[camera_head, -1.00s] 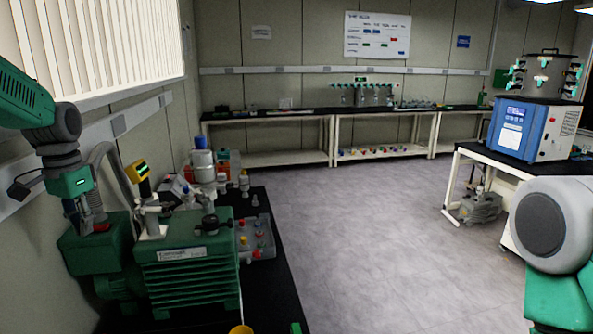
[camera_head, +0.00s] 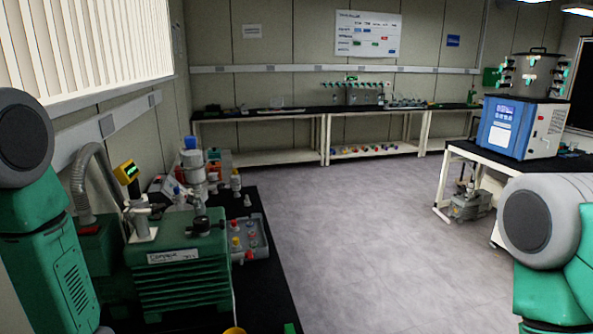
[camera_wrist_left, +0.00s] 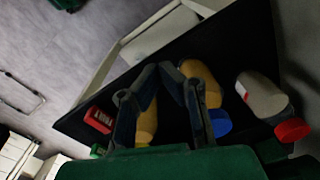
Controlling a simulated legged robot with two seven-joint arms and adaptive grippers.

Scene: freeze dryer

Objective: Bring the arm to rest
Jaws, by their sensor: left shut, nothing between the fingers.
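My left gripper (camera_wrist_left: 160,72) shows in the left wrist view with its two dark fingers angled together at the tips. It is shut and empty. In the head view only my left arm (camera_head: 45,235) shows, upright along the left edge, and its gripper is out of the picture. My right arm (camera_head: 540,225) shows at the right edge, and its gripper is out of view.
A green pump (camera_head: 180,265) stands on the black bench in the head view, next to a grey tray (camera_head: 262,240) of small items. In the left wrist view, a red-capped bottle (camera_wrist_left: 262,98) and yellowish bottles lie beyond my fingers. The floor (camera_head: 350,230) is clear.

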